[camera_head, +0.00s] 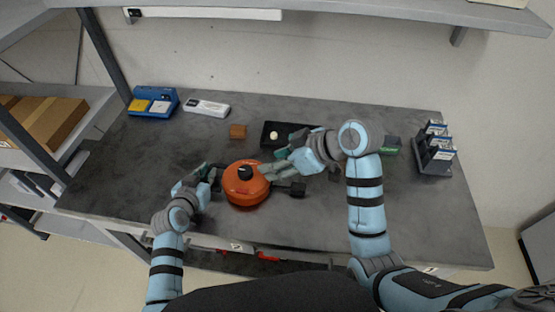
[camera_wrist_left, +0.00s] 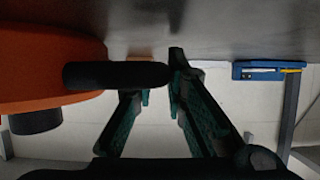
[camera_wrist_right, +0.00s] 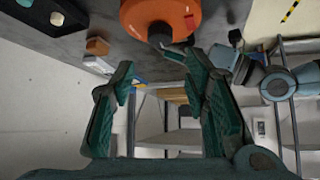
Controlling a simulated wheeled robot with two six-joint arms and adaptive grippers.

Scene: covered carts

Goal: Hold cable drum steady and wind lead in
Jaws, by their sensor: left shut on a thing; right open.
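The cable drum (camera_head: 246,192) is a round orange case with a black knob (camera_head: 245,172) on top, standing on the grey bench. My left gripper (camera_head: 208,174) is at its left side. In the left wrist view a black handle (camera_wrist_left: 115,75) juts from the orange drum (camera_wrist_left: 45,65) to the fingertips (camera_wrist_left: 157,72), which are shut on it. My right gripper (camera_head: 273,168) is at the drum's upper right, close to the knob. In the right wrist view its fingers (camera_wrist_right: 158,66) are open and empty, with the knob (camera_wrist_right: 160,33) beyond them. A small black block, perhaps the lead's plug (camera_head: 298,189), lies right of the drum.
Behind are a brown block (camera_head: 237,131) and a black tray (camera_head: 268,143) with a small pale round thing. A blue device (camera_head: 155,102) and a white device (camera_head: 206,108) stand back left. A green-and-dark box (camera_head: 391,146) and a rack (camera_head: 436,165) are at right. The front left bench is clear.

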